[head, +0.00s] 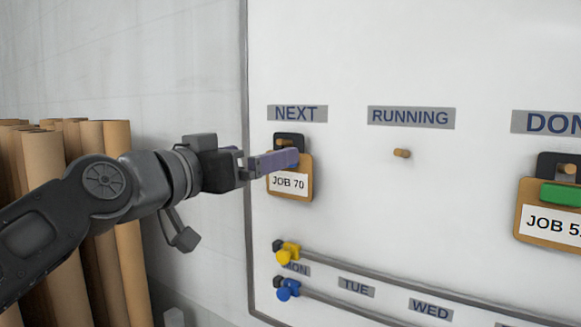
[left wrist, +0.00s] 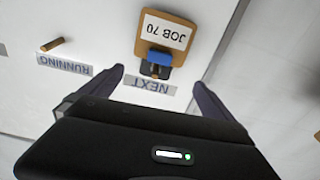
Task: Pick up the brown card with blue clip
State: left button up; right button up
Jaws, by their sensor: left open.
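The brown card (head: 290,193) with the label JOB 70 hangs on a peg under the NEXT label on the whiteboard. Its blue clip (left wrist: 160,57) shows in the left wrist view, where the card (left wrist: 165,36) appears upside down. In the head view my left gripper (head: 278,160) is in front of the card's top and hides most of the clip. In the left wrist view its two fingers are apart, one to each side of the card's clip end, and nothing is held. I cannot tell the exact gap to the card. My right gripper is not in view.
An empty peg (head: 402,153) sticks out under RUNNING. Another brown card (head: 545,235) with a green clip hangs under DONE at the right. Two rails with yellow (head: 284,255) and blue (head: 288,290) knobs run below. Brown rolls (head: 118,150) stand at the left.

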pick_arm(q)
jog(key=shift+w+d+f+m+p, duration=0.2)
jog(key=shift+w+d+p, duration=0.1)
jog(key=shift+w+d, duration=0.1)
jog(key=shift+w+d+f+m+p, duration=0.2)
jog(key=shift+w+d+p, duration=0.1)
jog(key=shift+d, duration=0.1)
jog(key=shift+s, duration=0.1)
jog(key=p, duration=0.3)
send_over(295, 182)
jog(key=a, duration=0.2)
jog(key=shift+s, duration=0.1)
